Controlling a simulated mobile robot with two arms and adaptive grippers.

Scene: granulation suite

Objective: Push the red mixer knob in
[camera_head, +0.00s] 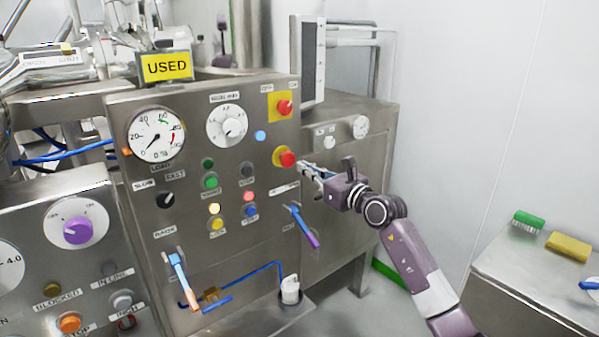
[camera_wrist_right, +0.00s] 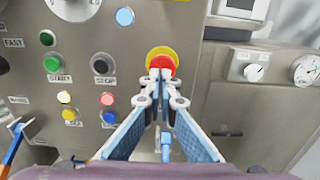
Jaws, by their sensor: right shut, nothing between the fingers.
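The red knob (camera_head: 286,159) sits on a round yellow base on the right side of the steel control panel. It also shows in the right wrist view (camera_wrist_right: 162,62), where the fingertips cover its lower part. My right gripper (camera_head: 303,166) is shut and empty, with its tips just right of the knob in the head view. In the wrist view the gripper (camera_wrist_right: 160,75) points straight at the knob; I cannot tell whether the tips touch it. My left gripper is not in view.
A second red knob (camera_head: 284,106) on a yellow square plate sits above. Lit buttons (camera_head: 249,196) and a blue-purple lever (camera_head: 304,227) lie to the left and below. A monitor (camera_head: 307,60) stands above right. A table (camera_head: 540,262) with brushes is at far right.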

